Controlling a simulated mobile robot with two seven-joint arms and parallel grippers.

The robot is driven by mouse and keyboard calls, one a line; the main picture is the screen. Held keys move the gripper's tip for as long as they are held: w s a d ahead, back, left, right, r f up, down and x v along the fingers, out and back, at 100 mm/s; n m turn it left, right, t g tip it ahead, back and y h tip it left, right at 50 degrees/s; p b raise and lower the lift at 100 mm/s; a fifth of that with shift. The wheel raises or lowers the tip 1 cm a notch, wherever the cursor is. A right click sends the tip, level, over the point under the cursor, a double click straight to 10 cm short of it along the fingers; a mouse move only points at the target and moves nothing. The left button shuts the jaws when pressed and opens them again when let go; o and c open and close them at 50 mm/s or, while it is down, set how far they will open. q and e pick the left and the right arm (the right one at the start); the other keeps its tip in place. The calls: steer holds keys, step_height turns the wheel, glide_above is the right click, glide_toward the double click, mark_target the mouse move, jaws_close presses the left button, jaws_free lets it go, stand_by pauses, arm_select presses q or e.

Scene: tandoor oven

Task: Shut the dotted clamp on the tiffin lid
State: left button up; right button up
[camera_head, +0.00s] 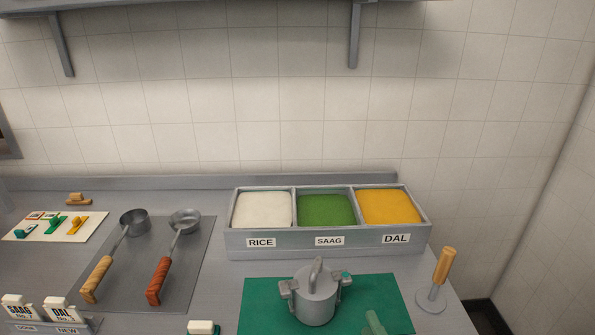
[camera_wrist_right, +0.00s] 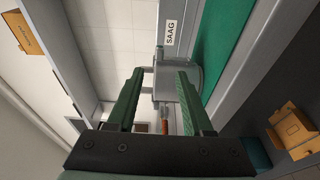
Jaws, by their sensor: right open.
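The tiffin (camera_head: 317,302) is a grey lidded pot with a handle on top, upright on a green mat (camera_head: 260,305). Its clamp with a teal dot (camera_head: 346,276) is on the right side and sticks out from the lid. A plain clamp (camera_head: 286,287) is on the left side. Whether either clamp is shut is too small to tell. My right gripper (camera_head: 374,322) shows as a green fingertip over the mat, in front and right of the tiffin. In the right wrist view my right gripper (camera_wrist_right: 160,73) is open, with the tiffin beyond its fingers. My left gripper is out of view.
A tray (camera_head: 240,239) of rice, saag and dal stands behind the mat. An upright wooden-handled tool (camera_head: 443,268) stands right of the mat, near the counter's right end. Two ladles (camera_head: 102,270) (camera_head: 165,270) lie left on a grey mat (camera_head: 190,285).

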steer(key=shift+s+d, duration=0.15)
steer(key=shift+s, duration=0.5)
steer(key=s+d+f+m+g+h, duration=0.1)
steer(key=s+f+m+g, duration=0.3)
steer(key=f+m, duration=0.5)
steer(key=s+d+f+m+g+h, duration=0.1)
steer(key=s+f+m+g, duration=0.3)
steer(key=s+f+m, duration=0.4)
step_height(320, 180, down, 5)
steer(key=shift+s+d+r+m, duration=0.1)
steer(key=shift+s+d+m, duration=0.1)
steer(key=shift+d+m, duration=0.45)
steer(key=shift+a, duration=0.15)
